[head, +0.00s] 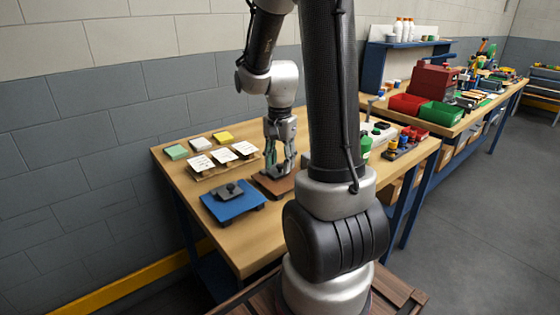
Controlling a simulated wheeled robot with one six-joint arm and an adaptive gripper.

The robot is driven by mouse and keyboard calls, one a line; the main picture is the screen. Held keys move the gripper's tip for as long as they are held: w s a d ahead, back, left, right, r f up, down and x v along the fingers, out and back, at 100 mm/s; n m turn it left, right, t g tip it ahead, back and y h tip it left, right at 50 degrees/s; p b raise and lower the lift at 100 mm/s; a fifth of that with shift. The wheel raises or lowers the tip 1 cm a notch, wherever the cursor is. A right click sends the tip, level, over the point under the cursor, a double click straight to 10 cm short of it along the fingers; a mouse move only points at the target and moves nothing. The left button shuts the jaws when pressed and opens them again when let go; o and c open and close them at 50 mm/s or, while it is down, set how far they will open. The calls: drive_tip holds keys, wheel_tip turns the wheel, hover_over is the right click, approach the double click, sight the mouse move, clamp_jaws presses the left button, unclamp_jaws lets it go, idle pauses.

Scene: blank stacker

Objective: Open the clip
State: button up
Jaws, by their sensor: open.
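My gripper (279,160) points down over a brown board (262,190) on the wooden table (253,240). Its fingers are apart, with a gap between them, and I see nothing held there. Their tips are close to the board; I cannot tell whether they touch. No clip can be clearly made out. The fingers hide part of the board and whatever lies there. A blue plate (245,207) carrying a dark grey block with a small knob (230,188) stands to the left of the board, nearer the front edge.
A wooden rack with white cards (222,155) stands behind the blue plate. Green (176,152), white (201,144) and yellow (223,137) blocks lie behind it. A tray of coloured pieces (405,143) is at the right. My arm hides the table's middle.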

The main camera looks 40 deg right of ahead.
sight(278, 165)
clamp_jaws()
drive_tip(key=shift+w, duration=0.1)
drive_tip(key=g, duration=0.1)
drive_tip(key=w+g, duration=0.1)
drive_tip(key=g, duration=0.1)
drive_tip(key=shift+w+r+g, duration=0.2)
drive_tip(key=shift+r+g, duration=0.1)
drive_tip(key=shift+r, duration=0.05)
drive_tip(key=w+g, duration=0.1)
drive_tip(key=g, duration=0.2)
drive_tip(key=shift+w+r+g, duration=0.15)
drive_tip(key=shift+w+g, duration=0.15)
drive_tip(key=shift+w, duration=0.05)
drive_tip(key=g, duration=0.1)
drive_tip(key=w+g, duration=0.1)
drive_tip(key=g, duration=0.1)
drive_tip(key=shift+w, duration=0.3)
drive_tip(key=shift+w+f+g, duration=0.2)
drive_tip(key=shift+w+g, duration=0.1)
drive_tip(key=shift+g, duration=0.6)
drive_tip(key=shift+w+f+g, duration=0.15)
drive_tip(key=shift+w+g, duration=0.15)
drive_tip(key=shift+g, duration=0.6)
